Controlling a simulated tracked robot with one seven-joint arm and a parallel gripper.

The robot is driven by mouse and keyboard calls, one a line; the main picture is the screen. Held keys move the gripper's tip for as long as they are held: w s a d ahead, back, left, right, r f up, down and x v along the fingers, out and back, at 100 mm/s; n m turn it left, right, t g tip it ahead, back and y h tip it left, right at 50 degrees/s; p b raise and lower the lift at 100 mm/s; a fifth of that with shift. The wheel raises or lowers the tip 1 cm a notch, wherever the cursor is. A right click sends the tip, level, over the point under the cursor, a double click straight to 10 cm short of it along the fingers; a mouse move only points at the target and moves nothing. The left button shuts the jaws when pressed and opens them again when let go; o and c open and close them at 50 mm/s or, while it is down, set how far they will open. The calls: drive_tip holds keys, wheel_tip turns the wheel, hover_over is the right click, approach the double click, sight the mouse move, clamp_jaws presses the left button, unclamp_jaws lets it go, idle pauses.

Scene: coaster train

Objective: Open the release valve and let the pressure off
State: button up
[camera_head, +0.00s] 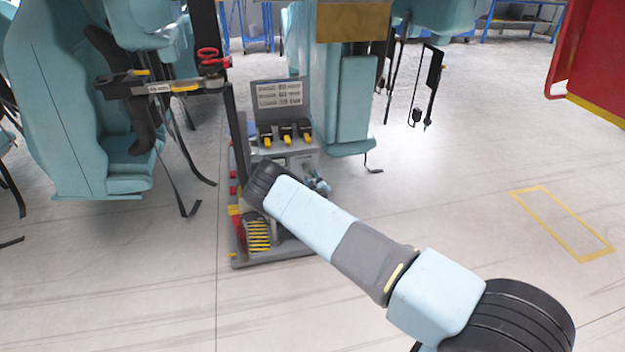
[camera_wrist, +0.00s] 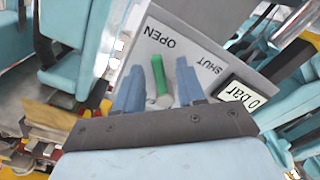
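In the wrist view, a green lever (camera_wrist: 159,76) stands on a grey panel (camera_wrist: 190,22) marked OPEN and SHUT. Its far end points towards the OPEN side. A small display (camera_wrist: 243,94) beside SHUT appears to read 0 bar. My gripper (camera_wrist: 158,66) is open, with one blue finger on each side of the lever. Gaps show between the fingers and the lever, so it is not clamped. In the head view, my arm reaches the grey control stand (camera_head: 290,165); the lever is not clear there, and my gripper (camera_head: 318,183) is small and partly hidden.
The stand has several yellow-tipped black handles (camera_head: 286,134) and a sign board (camera_head: 278,95). Light blue train seats (camera_head: 60,120) hang to the left. A red structure (camera_head: 598,60) is at right. The floor at right is clear.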

drive_tip(key=shift+c, duration=0.2)
clamp_jaws()
drive_tip(key=shift+d+r+n, duration=0.15)
drive_tip(key=shift+n, duration=0.55)
drive_tip(key=shift+o, duration=0.2)
unclamp_jaws()
drive_tip(key=v, duration=1.3)
drive_tip(key=shift+s, duration=0.4)
